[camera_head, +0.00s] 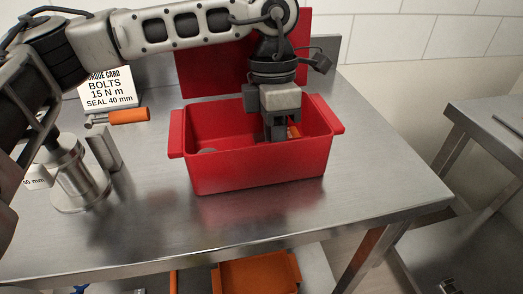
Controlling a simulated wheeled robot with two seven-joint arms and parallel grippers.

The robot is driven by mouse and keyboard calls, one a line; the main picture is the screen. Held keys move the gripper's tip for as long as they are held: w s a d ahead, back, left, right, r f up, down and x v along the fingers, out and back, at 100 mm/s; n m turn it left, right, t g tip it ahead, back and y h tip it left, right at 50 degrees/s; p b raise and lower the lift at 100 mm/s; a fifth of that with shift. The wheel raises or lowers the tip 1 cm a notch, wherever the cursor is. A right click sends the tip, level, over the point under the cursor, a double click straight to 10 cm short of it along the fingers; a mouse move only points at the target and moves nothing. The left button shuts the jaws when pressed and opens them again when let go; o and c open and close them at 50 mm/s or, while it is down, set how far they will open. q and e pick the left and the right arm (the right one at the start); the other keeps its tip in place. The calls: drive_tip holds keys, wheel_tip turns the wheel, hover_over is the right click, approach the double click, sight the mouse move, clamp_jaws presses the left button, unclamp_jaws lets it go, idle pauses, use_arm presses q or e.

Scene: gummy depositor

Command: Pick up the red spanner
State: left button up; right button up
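My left gripper (277,134) comes in from the upper left and points down into the red bin (258,170) on the steel table. Its fingers are inside the bin, partly hidden by the front wall, and I cannot tell whether they are open or shut. A small orange piece (294,132) shows in the bin just right of the fingers; I cannot tell what it is. I cannot make out a red spanner; most of the bin floor is hidden. My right gripper is not in view.
An orange-handled tool (128,117) lies left of the bin, near a torque card (108,88). A metal cylinder (78,178) and a grey block (104,148) stand at left. A red panel (228,70) rises behind the bin. The table front is clear.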

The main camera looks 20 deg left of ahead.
use_arm(q)
clamp_jaws()
drive_tip(key=shift+r, duration=0.1)
wheel_tip(320, 180, up, 18)
drive_tip(key=shift+p, duration=0.4)
drive_tip(key=c, duration=0.6)
unclamp_jaws()
clamp_jaws()
